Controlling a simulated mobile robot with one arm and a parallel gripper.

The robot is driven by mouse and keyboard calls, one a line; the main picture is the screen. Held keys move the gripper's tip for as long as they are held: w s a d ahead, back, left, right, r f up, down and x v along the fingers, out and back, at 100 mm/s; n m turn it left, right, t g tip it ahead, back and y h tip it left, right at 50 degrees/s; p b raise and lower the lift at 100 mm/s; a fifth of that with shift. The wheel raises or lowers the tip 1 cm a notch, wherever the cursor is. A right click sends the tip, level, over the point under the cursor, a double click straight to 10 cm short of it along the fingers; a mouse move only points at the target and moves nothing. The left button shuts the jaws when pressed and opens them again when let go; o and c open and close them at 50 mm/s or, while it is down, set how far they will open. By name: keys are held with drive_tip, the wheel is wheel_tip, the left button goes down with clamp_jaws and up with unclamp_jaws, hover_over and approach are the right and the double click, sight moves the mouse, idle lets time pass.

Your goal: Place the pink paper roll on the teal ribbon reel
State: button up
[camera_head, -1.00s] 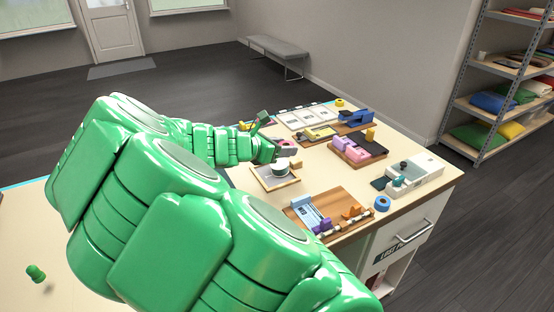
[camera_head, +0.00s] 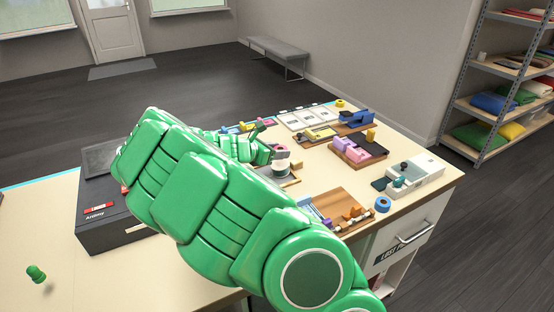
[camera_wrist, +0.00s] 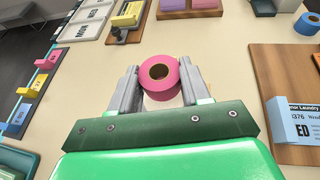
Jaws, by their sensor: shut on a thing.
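The pink paper roll (camera_wrist: 160,88) sits between the two grey fingers of my gripper (camera_wrist: 159,72) in the wrist view. The fingers are shut on its sides, and its round core faces the camera. In the head view my gripper (camera_head: 277,148) is above the back middle of the table, partly hidden by my green arm. The reel is not clearly visible in the wrist view, where the roll and gripper cover that area.
A wooden board with a blue card (camera_wrist: 292,118) lies to the right in the wrist view, near a blue tape ring (camera_head: 383,203). A pink and dark organiser (camera_head: 358,150) and a white box (camera_head: 416,176) stand further right. A dark box (camera_head: 110,225) is at left.

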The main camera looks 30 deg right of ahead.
sight(277, 166)
drive_tip(key=shift+w+d+f, duration=0.1)
drive_tip(key=shift+w+f, duration=0.1)
drive_tip(key=shift+f, duration=1.6)
drive_tip(key=o, duration=1)
drive_tip(key=shift+f, duration=0.15)
drive_tip(key=shift+a+r, duration=0.2)
drive_tip(key=shift+v, duration=5.8)
